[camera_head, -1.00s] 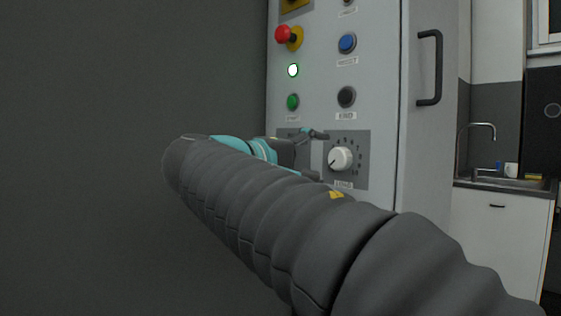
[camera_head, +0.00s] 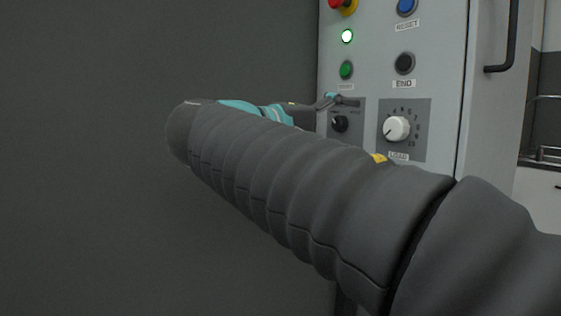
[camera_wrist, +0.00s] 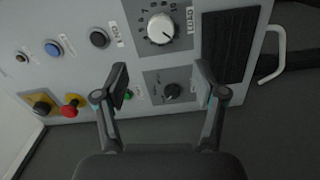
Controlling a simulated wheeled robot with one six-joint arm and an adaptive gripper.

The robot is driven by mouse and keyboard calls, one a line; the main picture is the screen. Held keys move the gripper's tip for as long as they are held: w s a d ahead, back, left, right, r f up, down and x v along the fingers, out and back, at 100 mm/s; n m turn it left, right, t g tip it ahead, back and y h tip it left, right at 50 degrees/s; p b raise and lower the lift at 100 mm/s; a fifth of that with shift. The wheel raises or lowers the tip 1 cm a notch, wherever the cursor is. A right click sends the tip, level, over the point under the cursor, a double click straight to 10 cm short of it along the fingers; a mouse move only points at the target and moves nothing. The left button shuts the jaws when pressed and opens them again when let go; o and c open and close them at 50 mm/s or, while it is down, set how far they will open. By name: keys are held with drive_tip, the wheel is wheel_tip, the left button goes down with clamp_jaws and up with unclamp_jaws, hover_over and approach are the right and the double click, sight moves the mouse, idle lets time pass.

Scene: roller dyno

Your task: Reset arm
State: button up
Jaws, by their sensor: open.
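My arm reaches across the head view from the lower right toward the control panel (camera_head: 440,60). My gripper (camera_wrist: 160,82) is open in the wrist view, its two fingers apart with nothing between them. Beyond the fingers is the panel face with a small black knob (camera_wrist: 173,91), seen between them. The white load dial (camera_wrist: 161,29) sits above it in that view, and it also shows in the head view (camera_head: 396,129). In the head view only part of my gripper (camera_head: 340,101) shows, in front of the panel near the black knob (camera_head: 340,124).
The panel carries a red emergency button (camera_wrist: 71,106), a blue reset button (camera_head: 406,6), a black end button (camera_head: 404,63), a green button (camera_head: 346,70) and a lit lamp (camera_head: 347,36). A dark handle (camera_head: 513,40) sticks out at the right. A plain dark wall (camera_head: 90,200) fills the left.

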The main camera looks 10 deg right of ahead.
drive_tip(key=w+a+f+n+t+y, duration=0.25)
drive_tip(key=w+f+n+y, duration=0.2)
drive_tip(key=f, duration=0.65)
drive_tip(key=s+a+f+g+y, duration=0.25)
drive_tip(key=f+y, duration=0.35)
drive_tip(key=f, duration=0.8)
drive_tip(key=s+f+m+y, duration=0.6)
drive_tip(key=s+f, duration=0.9)
drive_tip(key=s, duration=0.4)
drive_tip(key=shift+d+f+m+g+p, duration=0.3)
drive_tip(key=shift+d+f+m+p, duration=0.05)
drive_tip(key=shift+d+f+p, duration=0.1)
drive_tip(key=shift+d+y, duration=0.15)
drive_tip(key=shift+y, duration=0.1)
drive_tip(key=shift+c, duration=0.2)
